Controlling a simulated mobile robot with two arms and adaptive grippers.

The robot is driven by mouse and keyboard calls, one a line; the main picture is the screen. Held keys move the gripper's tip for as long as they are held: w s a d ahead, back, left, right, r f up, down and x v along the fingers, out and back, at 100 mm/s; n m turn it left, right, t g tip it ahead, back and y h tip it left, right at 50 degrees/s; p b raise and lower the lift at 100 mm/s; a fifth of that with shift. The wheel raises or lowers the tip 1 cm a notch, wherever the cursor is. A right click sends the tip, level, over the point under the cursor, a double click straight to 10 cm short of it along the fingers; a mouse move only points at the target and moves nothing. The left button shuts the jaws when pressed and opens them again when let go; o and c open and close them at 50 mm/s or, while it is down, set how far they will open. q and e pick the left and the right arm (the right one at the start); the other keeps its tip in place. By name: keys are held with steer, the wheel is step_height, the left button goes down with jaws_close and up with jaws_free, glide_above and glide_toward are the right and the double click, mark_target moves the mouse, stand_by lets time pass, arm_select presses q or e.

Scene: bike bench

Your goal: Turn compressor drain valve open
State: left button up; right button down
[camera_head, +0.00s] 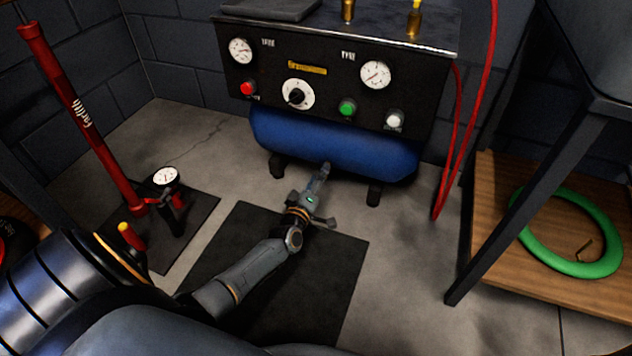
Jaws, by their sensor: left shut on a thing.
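The compressor has a black control panel (322,68) with gauges and buttons above a blue tank (350,150). My left gripper (325,170) reaches up to the lower front edge of the tank. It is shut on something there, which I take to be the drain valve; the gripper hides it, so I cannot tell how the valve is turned. My right gripper is not in view.
A red floor pump (82,118) stands on a dark mat at the left. A red hose (484,100) hangs right of the compressor. A green ring (524,232) lies on a wooden shelf (490,185) by a dark table leg. Another dark mat (335,265) lies under my arm.

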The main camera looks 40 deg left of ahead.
arm_select(q)
steer(key=n, duration=0.2)
steer(key=n+b, duration=0.1)
steer(key=n, duration=0.2)
steer(key=shift+a+n, duration=0.3)
steer(key=shift+n, duration=0.1)
stand_by(0.3)
steer(key=o, duration=1.1)
steer(key=shift+a, duration=0.1)
steer(key=shift+c, duration=0.2)
steer(key=shift+o, duration=0.4)
